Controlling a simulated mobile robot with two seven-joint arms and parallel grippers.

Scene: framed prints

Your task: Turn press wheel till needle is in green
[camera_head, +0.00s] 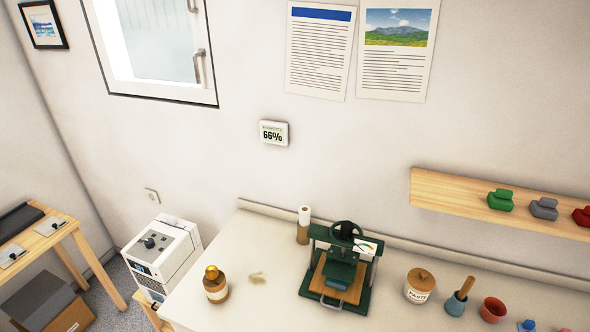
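The green press (335,298) stands upright on the white counter (240,275), against the back wall. Its dark wheel (345,233) sits on top of the frame. A small white gauge (368,246) with coloured marks shows just right of the wheel. The needle is too small to read against the green. A wooden board (342,292) lies in the press under the dark green platen (341,275). Neither of my grippers is in view.
A brown bottle (216,290) stands left of the press, and a paper roll (303,222) stands behind it. A wooden shelf (450,192) hangs above.

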